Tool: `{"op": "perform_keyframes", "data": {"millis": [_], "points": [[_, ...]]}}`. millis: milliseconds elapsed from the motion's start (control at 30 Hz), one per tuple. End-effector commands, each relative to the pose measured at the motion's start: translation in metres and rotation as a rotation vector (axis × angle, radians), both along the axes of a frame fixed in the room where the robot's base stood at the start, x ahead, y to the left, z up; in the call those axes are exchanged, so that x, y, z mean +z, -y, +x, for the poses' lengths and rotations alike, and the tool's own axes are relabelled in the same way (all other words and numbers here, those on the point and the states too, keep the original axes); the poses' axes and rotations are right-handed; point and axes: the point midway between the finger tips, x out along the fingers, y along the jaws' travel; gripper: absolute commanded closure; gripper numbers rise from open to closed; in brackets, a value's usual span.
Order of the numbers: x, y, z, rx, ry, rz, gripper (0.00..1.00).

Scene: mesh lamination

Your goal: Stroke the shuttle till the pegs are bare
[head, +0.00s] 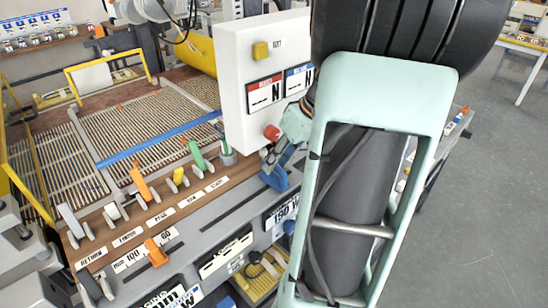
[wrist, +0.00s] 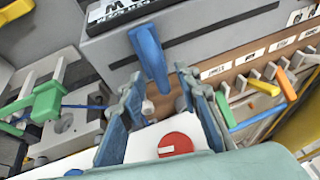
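A blue lever handle (head: 275,178) stands at the right end of the row of levers on the bench front. In the wrist view the blue handle (wrist: 149,55) rises ahead of my gripper, its lower end between or just beyond the fingertips. My gripper (wrist: 160,82) is open, its two fingers apart; I cannot tell whether either touches the handle. In the head view my gripper (head: 278,158) is beside the blue handle, partly hidden by my arm. I cannot tell for certain which part is the shuttle, and I cannot make out the pegs.
A white control box (head: 240,75) with a red button (head: 271,132) hangs close by my gripper; the red button (wrist: 175,144) also shows in the wrist view. Orange (head: 139,184), yellow (head: 178,179) and green (head: 198,155) levers stand left. Slatted beds (head: 140,130) lie behind.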

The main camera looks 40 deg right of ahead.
Motion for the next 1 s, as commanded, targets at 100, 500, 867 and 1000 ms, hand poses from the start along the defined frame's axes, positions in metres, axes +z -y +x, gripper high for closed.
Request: {"op": "perform_keyframes", "data": {"millis": [100, 500, 867, 1000], "points": [[-0.002, 0.000, 0.001, 0.000, 0.000, -0.001, 0.70], [-0.001, 0.000, 0.000, 0.000, 0.000, -0.001, 0.96], [-0.001, 0.000, 0.000, 0.000, 0.000, -0.001, 1.00], [-0.001, 0.014, 0.002, -0.001, 0.002, -0.002, 1.00]]}}
